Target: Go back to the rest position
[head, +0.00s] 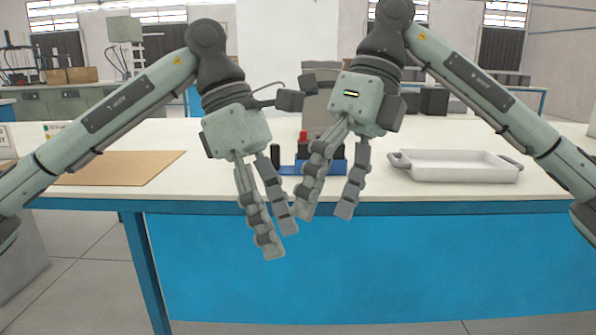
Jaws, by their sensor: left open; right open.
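My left gripper (283,238) hangs at the front edge of the white table (205,140), fingers pointing down, open and empty. My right gripper (324,214) is just right of it, also open and empty, fingers pointing down and partly in front of the blue holder. The two grippers are close together near the middle of the view. A blue holder (291,169) stands on the table behind them, partly hidden by the fingers. A dark battery (275,156) shows at its left, and a red-topped one (303,136) shows behind the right gripper.
A white tray with handles (458,166) sits on the table at the right. A brown board (120,168) lies at the left. A grey upright box (318,105) stands behind the holder. The tabletop between the board and the holder is clear.

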